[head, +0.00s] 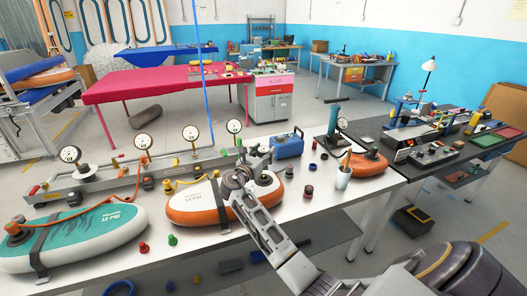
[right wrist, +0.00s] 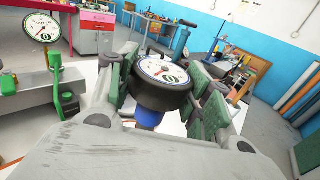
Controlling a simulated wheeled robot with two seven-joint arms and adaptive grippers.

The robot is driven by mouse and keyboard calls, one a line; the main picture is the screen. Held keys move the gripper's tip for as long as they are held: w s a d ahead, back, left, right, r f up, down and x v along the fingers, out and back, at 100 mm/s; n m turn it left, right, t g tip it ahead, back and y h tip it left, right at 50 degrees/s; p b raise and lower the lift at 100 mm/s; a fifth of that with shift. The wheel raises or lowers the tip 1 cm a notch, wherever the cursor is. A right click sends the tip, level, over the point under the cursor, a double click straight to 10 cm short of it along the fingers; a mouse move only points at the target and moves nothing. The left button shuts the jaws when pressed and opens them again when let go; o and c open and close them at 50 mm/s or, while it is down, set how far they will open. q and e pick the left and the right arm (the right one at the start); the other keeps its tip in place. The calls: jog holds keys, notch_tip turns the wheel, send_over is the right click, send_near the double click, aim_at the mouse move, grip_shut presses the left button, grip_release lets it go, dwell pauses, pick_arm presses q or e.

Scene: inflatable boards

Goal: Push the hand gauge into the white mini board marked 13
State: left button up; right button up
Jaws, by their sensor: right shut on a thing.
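My right gripper (head: 243,170) is shut on the hand gauge, a dark round body with a white dial (right wrist: 163,73). In the right wrist view the gauge sits between the green-padded fingers (right wrist: 160,92), with a blue part (right wrist: 148,118) below it. In the head view the gripper is over the right half of a white board with an orange rim (head: 190,199), and hides part of it. The print on this board is too small to read surely. I cannot tell whether the gauge touches the board's valve. My left gripper is not in view.
A white and teal board (head: 95,232) lies at left on the white table (head: 150,262). A rail (head: 115,180) with several dial gauges runs behind.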

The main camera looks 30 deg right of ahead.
jog(key=shift+f, duration=0.9)
jog(key=shift+f+b, duration=0.55)
jog(key=shift+f, duration=0.15)
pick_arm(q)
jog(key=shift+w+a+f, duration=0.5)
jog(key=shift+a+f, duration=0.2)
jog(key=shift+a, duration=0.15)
pick_arm(e)
jog(key=shift+f, duration=0.5)
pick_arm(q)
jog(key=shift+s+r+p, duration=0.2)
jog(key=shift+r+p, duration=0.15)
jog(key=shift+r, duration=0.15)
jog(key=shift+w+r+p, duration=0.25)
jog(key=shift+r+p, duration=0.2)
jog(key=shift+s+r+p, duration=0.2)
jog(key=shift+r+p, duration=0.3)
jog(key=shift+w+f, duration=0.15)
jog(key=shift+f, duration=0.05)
pick_arm(e)
jog(key=shift+f, duration=0.4)
dwell(0.5)
pick_arm(q)
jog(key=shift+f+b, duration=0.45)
jog(key=shift+b, duration=0.2)
pick_arm(e)
jog(key=shift+f, duration=1)
